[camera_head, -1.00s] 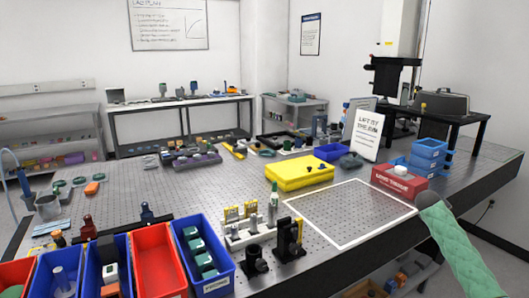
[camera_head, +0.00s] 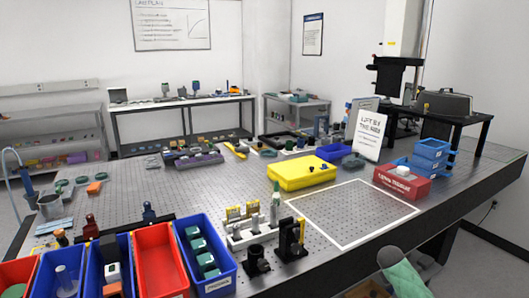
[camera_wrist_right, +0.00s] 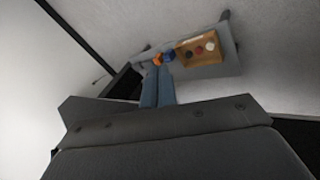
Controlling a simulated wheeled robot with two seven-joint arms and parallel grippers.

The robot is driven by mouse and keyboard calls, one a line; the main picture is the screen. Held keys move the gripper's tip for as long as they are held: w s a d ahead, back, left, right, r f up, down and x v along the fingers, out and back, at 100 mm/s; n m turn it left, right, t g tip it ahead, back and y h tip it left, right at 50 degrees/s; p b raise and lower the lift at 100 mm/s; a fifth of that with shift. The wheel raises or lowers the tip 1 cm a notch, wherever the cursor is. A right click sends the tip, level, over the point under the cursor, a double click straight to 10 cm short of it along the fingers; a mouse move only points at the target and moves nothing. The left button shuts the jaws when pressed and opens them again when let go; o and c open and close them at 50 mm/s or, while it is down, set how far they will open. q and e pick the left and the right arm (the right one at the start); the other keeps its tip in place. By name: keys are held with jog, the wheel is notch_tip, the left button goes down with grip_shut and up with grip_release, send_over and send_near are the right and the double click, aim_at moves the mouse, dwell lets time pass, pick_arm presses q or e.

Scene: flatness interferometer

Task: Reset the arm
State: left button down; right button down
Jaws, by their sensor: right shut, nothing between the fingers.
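My right arm (camera_head: 402,277) shows in the head view only as a green-sleeved piece with a grey end at the bottom right edge. It is low, in front of the table's near right edge and clear of the tabletop. My right gripper (camera_wrist_right: 158,75) shows in the right wrist view, with its two blue-grey fingers together and nothing visible between them. It points toward a grey shelf (camera_wrist_right: 215,68) over the pale floor. My left arm and left gripper are in neither view.
The perforated table (camera_head: 345,185) has an empty white-outlined square (camera_head: 352,240) near my right arm. A yellow case (camera_head: 302,174), a red box (camera_head: 401,185) and blue trays (camera_head: 428,158) stand behind it. Blue and red bins line the front left. A cardboard box (camera_wrist_right: 197,48) sits on the shelf.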

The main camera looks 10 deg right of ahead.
jog(key=s+a+f+n+y, duration=0.1)
jog(key=s+a+f+y, duration=0.1)
jog(key=s+a+f, duration=0.65)
jog(key=s+a+f+n+y, duration=0.1)
jog(key=s+a+f, duration=0.3)
jog(key=s+a, duration=1)
jog(key=s+a+r+y, duration=0.2)
jog(key=s+a, duration=0.7)
jog(key=s, duration=0.2)
jog(key=s+a+r+g+y, duration=0.1)
jog(key=s+a+r+y, duration=0.1)
jog(key=s+a, duration=0.8)
jog(key=shift+s+a, duration=0.15)
jog(key=shift+s, duration=0.65)
